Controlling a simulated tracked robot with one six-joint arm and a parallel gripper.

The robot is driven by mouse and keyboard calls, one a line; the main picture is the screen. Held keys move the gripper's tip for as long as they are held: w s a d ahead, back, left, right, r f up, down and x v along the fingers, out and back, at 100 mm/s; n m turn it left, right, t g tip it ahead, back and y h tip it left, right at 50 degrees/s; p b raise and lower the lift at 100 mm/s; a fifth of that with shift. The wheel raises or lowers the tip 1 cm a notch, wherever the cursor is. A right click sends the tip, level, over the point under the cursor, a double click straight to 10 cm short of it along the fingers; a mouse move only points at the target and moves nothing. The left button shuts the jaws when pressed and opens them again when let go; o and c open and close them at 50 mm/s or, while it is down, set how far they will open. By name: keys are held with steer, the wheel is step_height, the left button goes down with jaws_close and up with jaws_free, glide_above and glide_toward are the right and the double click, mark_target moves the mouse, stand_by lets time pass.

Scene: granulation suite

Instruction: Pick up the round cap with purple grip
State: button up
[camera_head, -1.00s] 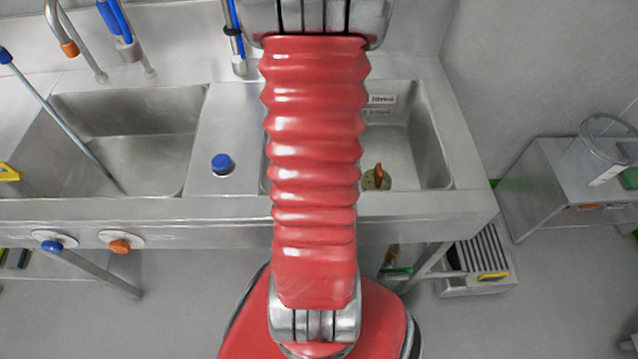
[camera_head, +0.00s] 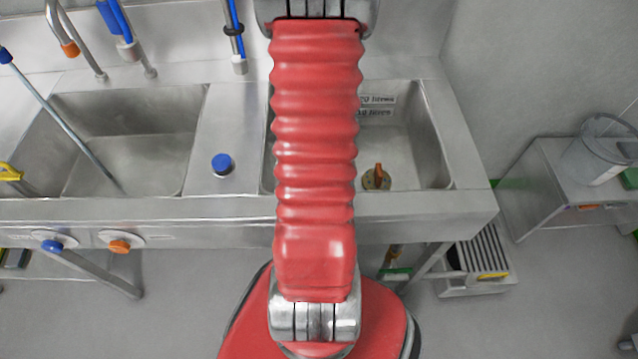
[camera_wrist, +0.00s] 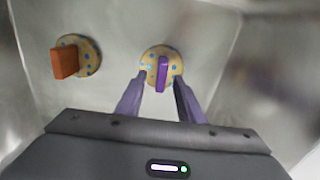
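The round cap with purple grip (camera_wrist: 162,66) shows in the wrist view, a tan disc with blue spots and an upright purple bar. It lies on the grey metal sink floor. My gripper (camera_wrist: 160,80) is open, its two purple-grey fingers pointing at the cap, one to each side of its lower part. I cannot tell whether they touch it. A similar cap with an orange grip (camera_wrist: 76,57) lies to its left; it also shows in the head view (camera_head: 376,178) in the right basin. In the head view my red arm hides the purple-grip cap and my gripper.
The right basin (camera_head: 425,130) has steep metal walls and a raised front rim. The left basin (camera_head: 130,150) holds a leaning rod. A blue knob (camera_head: 222,164) stands on the ledge between the basins. Taps rise at the back left.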

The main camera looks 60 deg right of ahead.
steer(key=shift+f, duration=1.95)
steer(key=shift+c, duration=0.4)
jaws_close()
